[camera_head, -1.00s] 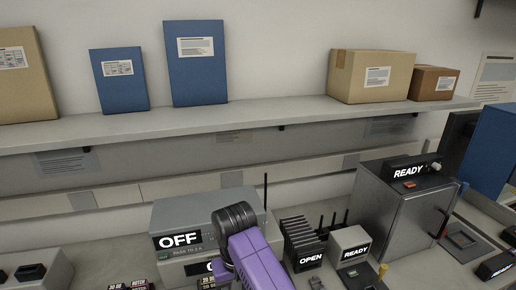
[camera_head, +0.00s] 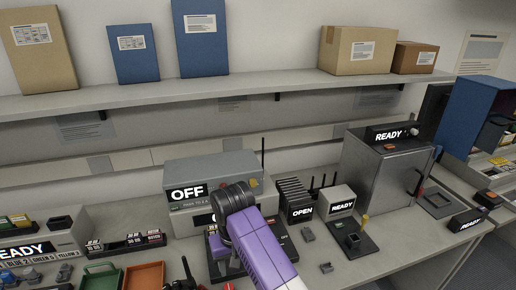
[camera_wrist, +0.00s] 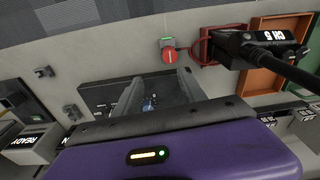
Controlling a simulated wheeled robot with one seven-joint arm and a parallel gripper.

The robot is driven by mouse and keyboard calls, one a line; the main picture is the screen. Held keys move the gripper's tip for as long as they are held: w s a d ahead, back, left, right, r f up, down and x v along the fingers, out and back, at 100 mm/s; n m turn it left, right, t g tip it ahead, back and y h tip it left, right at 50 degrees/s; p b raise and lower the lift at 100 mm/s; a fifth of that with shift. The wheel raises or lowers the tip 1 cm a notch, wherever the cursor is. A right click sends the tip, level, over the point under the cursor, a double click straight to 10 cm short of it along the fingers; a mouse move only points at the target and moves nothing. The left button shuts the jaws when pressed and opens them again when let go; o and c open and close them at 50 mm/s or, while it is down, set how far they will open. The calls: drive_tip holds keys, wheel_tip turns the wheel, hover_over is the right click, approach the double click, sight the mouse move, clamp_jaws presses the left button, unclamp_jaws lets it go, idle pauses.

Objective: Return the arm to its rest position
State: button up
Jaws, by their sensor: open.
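My arm, purple with a black ribbed joint, rises from the bottom middle of the head view in front of the grey unit (camera_head: 210,172) labelled OFF. My gripper (camera_wrist: 160,82) shows in the wrist view with its two grey fingers spread apart. Nothing is visible held between them. It hangs over the bench, above a dark device that the fingers partly hide. In the head view the gripper is mostly hidden by the arm.
A black radio (camera_wrist: 262,42) with a thick antenna and a red round knob (camera_wrist: 169,56) lie close to my gripper. A grey cabinet (camera_head: 382,170), an OPEN rack (camera_head: 297,200) and a READY box (camera_head: 337,202) stand to the right. A shelf (camera_head: 220,88) runs above.

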drive_tip(key=w+a+r+t+y, duration=0.4)
drive_tip(key=w+a+t, duration=0.1)
drive_tip(key=w+t, duration=0.2)
drive_tip(key=s+d+m+t+b, duration=0.1)
drive_tip(key=s+d+m+t, duration=0.2)
drive_tip(key=s+d+t, duration=1.2)
drive_tip(key=s+d+r+g+h, duration=0.1)
drive_tip(key=s+d, duration=0.4)
drive_tip(key=s, duration=0.6)
drive_tip(key=s+d+r+g+h, duration=0.1)
drive_tip(key=s+d+g, duration=0.3)
drive_tip(key=s, duration=0.8)
drive_tip(key=s+d+r+m+g+h, duration=0.1)
drive_tip(key=s+d+g+h, duration=0.1)
drive_tip(key=s+d, duration=0.5)
drive_tip(key=s+g+b, duration=0.1)
drive_tip(key=s, duration=0.3)
drive_tip(key=shift+s+r, duration=0.15)
drive_tip(key=shift+s, duration=0.1)
